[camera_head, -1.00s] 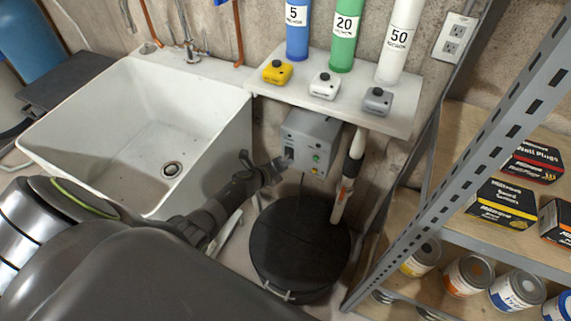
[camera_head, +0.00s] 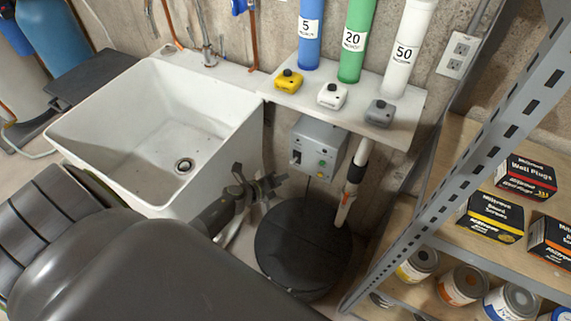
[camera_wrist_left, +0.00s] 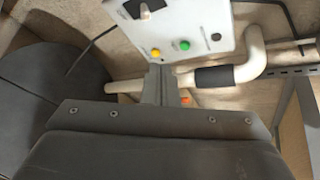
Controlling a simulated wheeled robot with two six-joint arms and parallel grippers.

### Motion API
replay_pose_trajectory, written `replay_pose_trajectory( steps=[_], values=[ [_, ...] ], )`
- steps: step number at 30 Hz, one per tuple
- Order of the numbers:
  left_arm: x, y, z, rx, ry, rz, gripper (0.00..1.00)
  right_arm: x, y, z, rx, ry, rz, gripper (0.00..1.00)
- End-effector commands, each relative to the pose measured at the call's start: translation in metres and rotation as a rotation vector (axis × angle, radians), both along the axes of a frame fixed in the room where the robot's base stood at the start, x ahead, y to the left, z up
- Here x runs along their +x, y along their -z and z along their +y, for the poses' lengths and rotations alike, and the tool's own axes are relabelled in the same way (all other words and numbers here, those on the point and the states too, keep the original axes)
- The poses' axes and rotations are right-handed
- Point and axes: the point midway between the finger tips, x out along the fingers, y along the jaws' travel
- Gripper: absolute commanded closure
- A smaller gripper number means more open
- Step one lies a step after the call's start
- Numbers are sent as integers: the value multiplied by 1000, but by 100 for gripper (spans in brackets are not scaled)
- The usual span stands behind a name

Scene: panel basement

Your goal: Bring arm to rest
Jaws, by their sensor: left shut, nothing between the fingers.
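My left gripper (camera_head: 268,184) is shut and empty. It hangs in the air between the white sink and the grey control box (camera_head: 318,150), apart from the box in the head view. The box has a dark switch and small coloured buttons on its front. In the left wrist view the shut fingers (camera_wrist_left: 158,85) point toward the box (camera_wrist_left: 190,28), just below its yellow and green buttons. My left arm comes in from the lower left and covers much of the floor. My right gripper is not in view.
A black round lid (camera_head: 300,245) lies below the box, with a white pipe (camera_head: 350,190) beside it. The sink (camera_head: 150,120) stands left. A white shelf (camera_head: 345,110) with coloured tubes overhangs the box. A metal rack (camera_head: 455,170) with boxes and cans stands right.

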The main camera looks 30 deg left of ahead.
Motion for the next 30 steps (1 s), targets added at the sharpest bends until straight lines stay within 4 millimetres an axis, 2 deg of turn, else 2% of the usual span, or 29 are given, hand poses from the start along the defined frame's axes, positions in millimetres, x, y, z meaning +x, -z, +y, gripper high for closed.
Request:
replay_pose_trajectory(
  steps=[15, 17, 20, 23, 26, 29, 30],
  values=[
    [0, 1, 0, -2, -1, 0, 100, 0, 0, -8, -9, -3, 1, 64],
    [-3, 4, 0, -17, -14, 9, 100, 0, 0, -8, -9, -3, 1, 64],
    [-16, 21, 4, -102, -92, 52, 100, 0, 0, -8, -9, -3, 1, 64],
    [-45, 53, 13, -256, -245, 134, 100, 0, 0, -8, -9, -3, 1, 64],
    [-87, 94, 22, -446, -458, 238, 100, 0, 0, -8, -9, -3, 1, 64],
    [-139, 136, 27, -628, -695, 345, 100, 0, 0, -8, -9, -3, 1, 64],
    [-162, 153, 29, -697, -796, 386, 100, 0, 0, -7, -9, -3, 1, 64]
  ],
)
